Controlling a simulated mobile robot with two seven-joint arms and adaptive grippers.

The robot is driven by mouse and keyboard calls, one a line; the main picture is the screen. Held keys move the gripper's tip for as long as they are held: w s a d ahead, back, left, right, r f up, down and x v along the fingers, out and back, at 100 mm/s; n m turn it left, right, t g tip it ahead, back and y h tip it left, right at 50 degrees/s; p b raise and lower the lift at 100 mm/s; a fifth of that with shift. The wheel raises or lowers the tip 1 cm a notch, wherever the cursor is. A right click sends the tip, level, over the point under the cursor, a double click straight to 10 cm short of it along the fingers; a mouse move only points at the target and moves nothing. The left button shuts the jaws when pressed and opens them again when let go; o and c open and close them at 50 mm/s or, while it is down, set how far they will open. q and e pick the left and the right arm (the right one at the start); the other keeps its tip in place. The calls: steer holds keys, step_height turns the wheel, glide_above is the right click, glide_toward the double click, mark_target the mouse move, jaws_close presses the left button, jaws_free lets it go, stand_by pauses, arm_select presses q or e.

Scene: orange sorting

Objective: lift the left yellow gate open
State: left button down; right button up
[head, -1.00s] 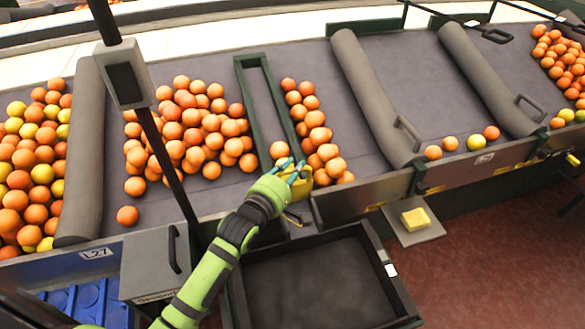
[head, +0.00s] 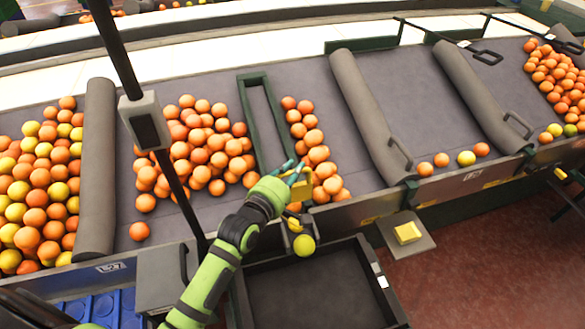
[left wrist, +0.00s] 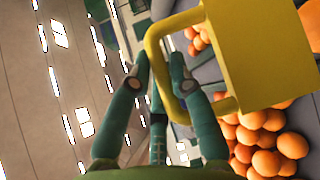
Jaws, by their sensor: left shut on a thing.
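The yellow gate (head: 301,189) is at the front edge of the grey sorting bed, raised, with fruit coming out beneath it. My left gripper (head: 292,173) is shut on its handle. In the left wrist view the green fingers (left wrist: 158,68) stand either side of the yellow looped handle (left wrist: 152,50), with the broad gate panel (left wrist: 265,50) to their right. One yellow fruit (head: 303,245) is below the gate, over the black crate (head: 237,297). An orange (head: 293,207) shows just below the gate. My right gripper is not in view.
Oranges (head: 318,154) crowd the narrow lane behind the gate, beside a green frame (head: 244,105). A small shelf with a yellow block (head: 407,233) is to the right. The crate's floor looks clear.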

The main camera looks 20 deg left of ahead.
arm_select(q)
steer(key=shift+w+a+r, duration=0.1)
steer(key=shift+r, duration=0.25)
steer(key=c, duration=1.1)
jaws_free()
steer(key=shift+f, duration=0.1)
steer(key=shift+s, duration=0.2)
steer(key=v, duration=1.1)
steer(key=shift+s, duration=0.4)
steer(key=shift+a, duration=0.1)
